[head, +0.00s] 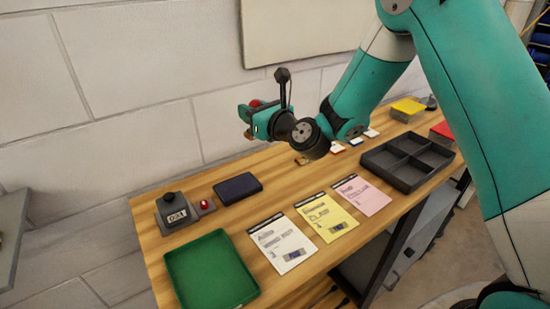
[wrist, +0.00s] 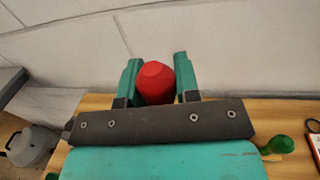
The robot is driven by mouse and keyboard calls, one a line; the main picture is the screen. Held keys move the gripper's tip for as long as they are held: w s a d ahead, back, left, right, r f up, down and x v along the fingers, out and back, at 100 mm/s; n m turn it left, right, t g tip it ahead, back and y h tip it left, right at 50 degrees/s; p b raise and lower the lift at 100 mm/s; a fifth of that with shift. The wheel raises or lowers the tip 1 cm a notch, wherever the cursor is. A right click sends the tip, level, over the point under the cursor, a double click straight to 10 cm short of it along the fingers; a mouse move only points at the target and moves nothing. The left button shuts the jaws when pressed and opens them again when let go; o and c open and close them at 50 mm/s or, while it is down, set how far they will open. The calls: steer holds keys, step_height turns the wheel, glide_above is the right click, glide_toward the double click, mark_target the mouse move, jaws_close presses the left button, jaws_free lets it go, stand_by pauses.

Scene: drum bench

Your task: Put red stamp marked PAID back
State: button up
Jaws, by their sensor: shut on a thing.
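My gripper (head: 250,117) is shut on a red stamp (wrist: 157,82), held between its two green fingers above the back of the wooden bench. In the head view only a little red of the stamp (head: 256,103) shows at the gripper. Its marking is not visible in either view. Small cards with coloured edges (head: 353,140) lie in a row on the bench behind my wrist; part of that row is hidden by my arm.
A green tray (head: 168,262), a grey stamp device (head: 172,212) and a dark blue pad (head: 237,187) are at left. White (head: 282,243), yellow (head: 327,216) and pink (head: 362,196) forms lie mid-bench. A grey divided tray (head: 408,159) is at right. A wall runs behind.

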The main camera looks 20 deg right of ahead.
steer(key=w+d+r+m+t+h+p, duration=0.1)
steer(key=w+d+r+m+h+p, duration=0.15)
steer(key=d+r, duration=0.3)
steer(key=shift+n, duration=0.35)
steer(key=shift+w+d+f+b, duration=0.1)
steer(key=shift+d+f+b, duration=0.15)
steer(key=shift+f+b, duration=2.3)
steer(key=shift+w+d+f+b, duration=0.15)
steer(key=shift+f+b, duration=0.55)
steer(key=shift+f, duration=3.6)
steer(key=shift+s+d+f+b, duration=0.1)
steer(key=shift+d+f+b, duration=0.2)
steer(key=shift+f+b, duration=2.25)
step_height(320, 180, down, 2)
steer(key=shift+p, duration=0.9)
steer(key=shift+f, duration=0.15)
steer(key=o, duration=0.9)
steer(key=shift+r, duration=0.2)
